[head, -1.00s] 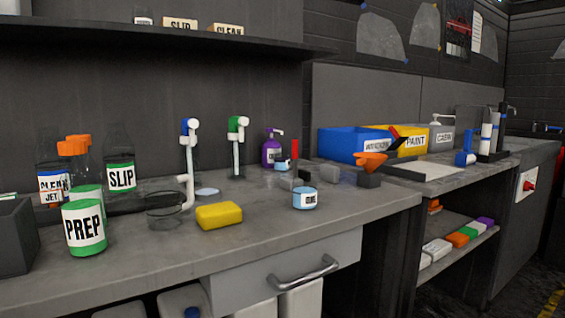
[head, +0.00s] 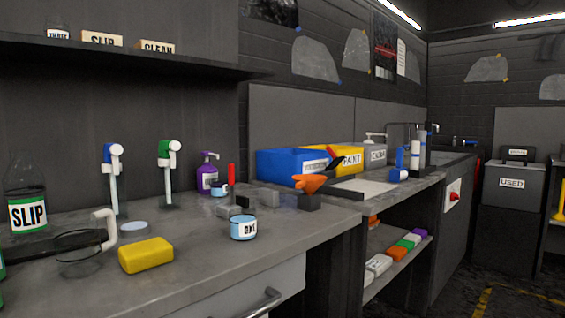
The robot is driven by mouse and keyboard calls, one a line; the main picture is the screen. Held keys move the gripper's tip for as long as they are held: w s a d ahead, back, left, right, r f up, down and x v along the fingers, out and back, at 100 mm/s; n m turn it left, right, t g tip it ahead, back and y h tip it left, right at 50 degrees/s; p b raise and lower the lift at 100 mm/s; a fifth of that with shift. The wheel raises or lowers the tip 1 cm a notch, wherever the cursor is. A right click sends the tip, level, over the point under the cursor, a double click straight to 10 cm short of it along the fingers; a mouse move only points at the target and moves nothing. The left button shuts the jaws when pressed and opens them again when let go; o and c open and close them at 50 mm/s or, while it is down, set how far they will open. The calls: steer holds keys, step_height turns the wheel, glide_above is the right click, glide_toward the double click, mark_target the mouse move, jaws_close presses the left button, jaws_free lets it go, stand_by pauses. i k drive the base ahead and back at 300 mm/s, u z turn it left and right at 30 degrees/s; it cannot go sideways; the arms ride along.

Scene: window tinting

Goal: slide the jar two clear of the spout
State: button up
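A small jar with a pale blue band and a white label (head: 244,228) stands upright on the grey bench, right of the yellow sponge; its label seems to read "ONE", but I cannot be sure. A white curved spout (head: 106,228) is at the left, with a clear glass vessel (head: 78,265) at its foot. A smaller blue-banded jar (head: 219,190) stands farther back by the purple pump bottle; its label is too small to read. I cannot tell which vessel is jar two. My gripper is not in view.
The yellow sponge (head: 146,255) lies between spout and labelled jar. Green-capped (head: 168,172) and blue-capped (head: 113,178) upright dispensers stand behind. Grey blocks (head: 262,198) and an orange-headed tool (head: 309,184) stand right. The bench front (head: 215,270) is clear.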

mark_target(218, 181)
steer(key=z, duration=1.55)
steer(key=i, duration=1.45)
steer(key=u, duration=3)
